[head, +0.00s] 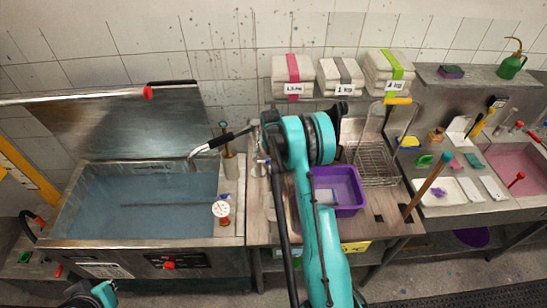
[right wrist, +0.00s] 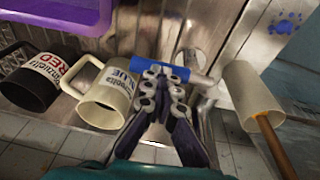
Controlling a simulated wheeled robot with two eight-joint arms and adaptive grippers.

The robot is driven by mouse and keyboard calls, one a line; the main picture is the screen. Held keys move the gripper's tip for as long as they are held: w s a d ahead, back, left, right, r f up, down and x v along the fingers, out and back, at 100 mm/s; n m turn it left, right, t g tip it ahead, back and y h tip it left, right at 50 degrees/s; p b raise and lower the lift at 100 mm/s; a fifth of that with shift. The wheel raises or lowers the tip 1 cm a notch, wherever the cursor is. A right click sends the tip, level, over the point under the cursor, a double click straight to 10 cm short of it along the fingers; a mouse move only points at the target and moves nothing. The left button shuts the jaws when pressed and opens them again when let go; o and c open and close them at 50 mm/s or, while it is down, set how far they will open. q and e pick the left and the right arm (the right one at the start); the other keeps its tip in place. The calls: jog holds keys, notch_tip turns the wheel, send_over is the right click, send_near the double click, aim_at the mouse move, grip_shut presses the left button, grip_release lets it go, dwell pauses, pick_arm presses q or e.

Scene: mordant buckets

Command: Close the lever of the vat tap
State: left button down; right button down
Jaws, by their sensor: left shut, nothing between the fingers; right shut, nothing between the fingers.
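In the right wrist view a blue lever (right wrist: 148,68) lies across a silver tap body (right wrist: 203,86). My right gripper (right wrist: 165,77) is shut, with empty fingertips close to the lever; I cannot tell whether they touch. In the head view my right arm covers this area, and only a bit of silver fitting (head: 259,167) shows between vat and bench. The steel vat (head: 232,229) with bluish liquid stands at left. My left gripper (head: 77,300) is shut and empty, partly cut off at the bottom left edge.
A cream mug (right wrist: 105,100) and a black mug (right wrist: 32,90) stand beside the tap. A pale cylinder (right wrist: 250,92) with a wooden stick is to its right. A purple tub (head: 345,192) and wire basket (head: 376,165) stand on the bench. A black-and-silver hooked piece (head: 218,142) overhangs the vat.

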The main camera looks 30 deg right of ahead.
jog(key=d+v, duration=0.1)
jog(key=v, duration=1.3)
jog(key=s+a+n+t+b, duration=0.15)
jog(key=s+a+b, duration=0.25)
jog(key=a+b, duration=0.4)
jog(key=s+a+f+n+t+b, duration=0.2)
jog(key=s+a+f+b, duration=0.6)
jog(key=s, duration=0.3)
jog(key=s+a+f+n+t+y+b, duration=0.1)
jog(key=s+a+f+n+t+b, duration=0.1)
jog(key=s+a+f+b, duration=0.7)
jog(key=shift+s+a+f+n+y+b, duration=0.3)
jog(key=shift+s+a+b, duration=0.3)
jog(key=shift+s, duration=0.25)
